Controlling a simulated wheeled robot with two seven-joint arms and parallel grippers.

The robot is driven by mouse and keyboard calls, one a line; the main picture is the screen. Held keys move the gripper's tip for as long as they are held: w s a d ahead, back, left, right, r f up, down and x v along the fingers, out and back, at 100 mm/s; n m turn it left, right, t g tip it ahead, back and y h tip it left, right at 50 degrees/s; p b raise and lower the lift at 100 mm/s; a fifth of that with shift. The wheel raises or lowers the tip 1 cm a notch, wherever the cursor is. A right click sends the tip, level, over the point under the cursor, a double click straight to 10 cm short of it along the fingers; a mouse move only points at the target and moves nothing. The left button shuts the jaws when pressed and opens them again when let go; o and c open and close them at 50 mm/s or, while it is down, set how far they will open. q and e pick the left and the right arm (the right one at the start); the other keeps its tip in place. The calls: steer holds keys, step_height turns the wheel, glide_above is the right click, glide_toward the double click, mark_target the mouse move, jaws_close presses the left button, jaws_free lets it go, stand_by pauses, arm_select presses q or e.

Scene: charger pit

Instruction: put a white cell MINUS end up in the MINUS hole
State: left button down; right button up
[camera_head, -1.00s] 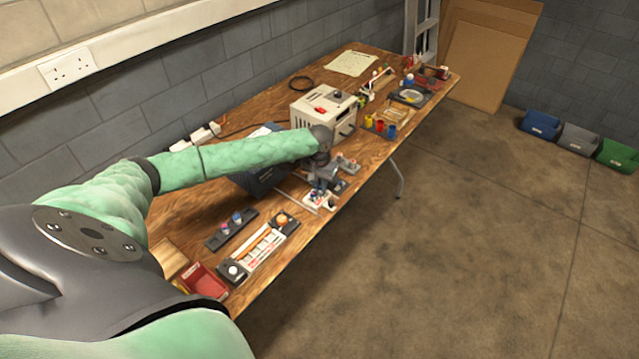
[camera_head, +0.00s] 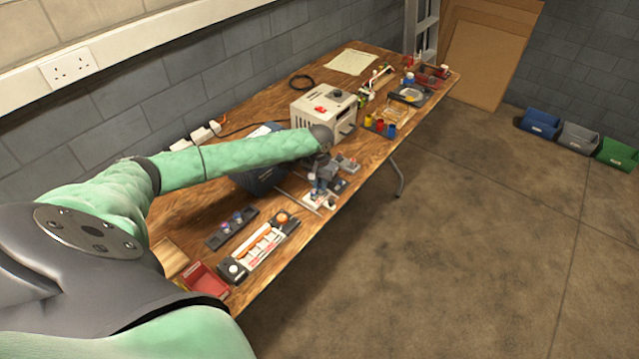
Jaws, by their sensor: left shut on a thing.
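My left arm reaches in from the left across the table. My left gripper (camera_head: 318,189) points down over a small pale block (camera_head: 327,201) near the table's front edge. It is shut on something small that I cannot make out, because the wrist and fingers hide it. I cannot tell a white cell, its MINUS end or the MINUS hole at this size. A long charger-like tray (camera_head: 262,247) with white and orange strips lies nearer me. My right gripper is not in view.
A dark rack (camera_head: 232,229) with small coloured pieces and a red tray (camera_head: 205,281) lie near me. A dark blue bin (camera_head: 262,178) stands behind my wrist. A beige machine (camera_head: 322,112) stands beyond it. Several coloured cups (camera_head: 380,124) stand farther right.

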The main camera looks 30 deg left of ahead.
arm_select(q)
steer(key=shift+f, duration=0.15)
stand_by(0.4)
steer(key=c, duration=1.2)
jaws_free()
